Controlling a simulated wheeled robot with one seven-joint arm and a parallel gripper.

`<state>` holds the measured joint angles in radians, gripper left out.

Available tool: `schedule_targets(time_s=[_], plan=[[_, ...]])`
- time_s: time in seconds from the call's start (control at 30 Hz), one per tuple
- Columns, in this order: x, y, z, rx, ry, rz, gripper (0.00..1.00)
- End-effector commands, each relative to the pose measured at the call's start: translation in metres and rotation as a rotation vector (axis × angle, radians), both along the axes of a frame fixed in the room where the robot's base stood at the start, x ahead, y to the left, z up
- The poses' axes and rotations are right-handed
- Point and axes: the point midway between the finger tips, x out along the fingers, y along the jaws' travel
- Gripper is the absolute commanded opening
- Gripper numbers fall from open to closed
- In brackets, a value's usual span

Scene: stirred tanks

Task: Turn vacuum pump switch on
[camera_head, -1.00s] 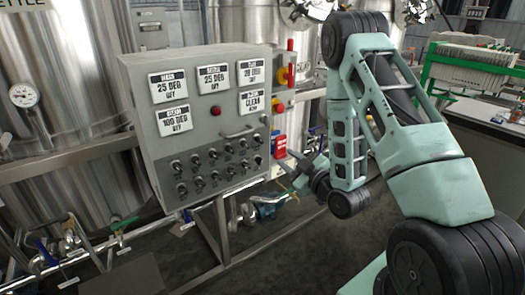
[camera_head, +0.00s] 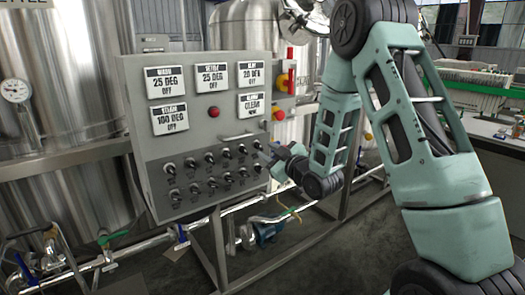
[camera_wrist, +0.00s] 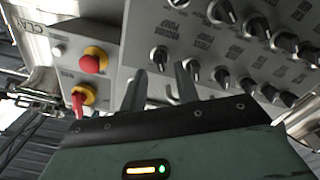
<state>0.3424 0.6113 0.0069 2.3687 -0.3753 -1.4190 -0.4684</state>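The grey control panel (camera_head: 205,135) carries two rows of small black rotary switches (camera_head: 205,170) on its lower half. My gripper (camera_head: 266,152) is at the right end of these rows, close to the panel face. In the wrist view my gripper (camera_wrist: 159,72) is open, with its two dark fingers apart and nothing clearly held. A black switch knob (camera_wrist: 160,57) shows just beyond the gap between the fingertips. Another switch (camera_wrist: 193,70) is beside the right fingertip.
A red emergency button (camera_wrist: 93,61) and a red-handled yellow switch (camera_wrist: 85,95) are on the panel's side box, left of the fingers in the wrist view. A horizontal handle (camera_head: 238,135) sits above the switches. Steel tanks (camera_head: 60,60) stand behind, and pipes (camera_head: 250,205) run below.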

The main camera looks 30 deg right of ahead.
Motion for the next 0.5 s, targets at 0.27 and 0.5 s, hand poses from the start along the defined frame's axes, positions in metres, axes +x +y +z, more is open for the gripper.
schedule_targets(time_s=[0.27, 0.5], plan=[[0.033, 0.002, 0.0, 0.001, 0.0, 0.001, 0.31], [0.038, 0.002, -0.001, 0.001, 0.001, 0.0, 0.31]])
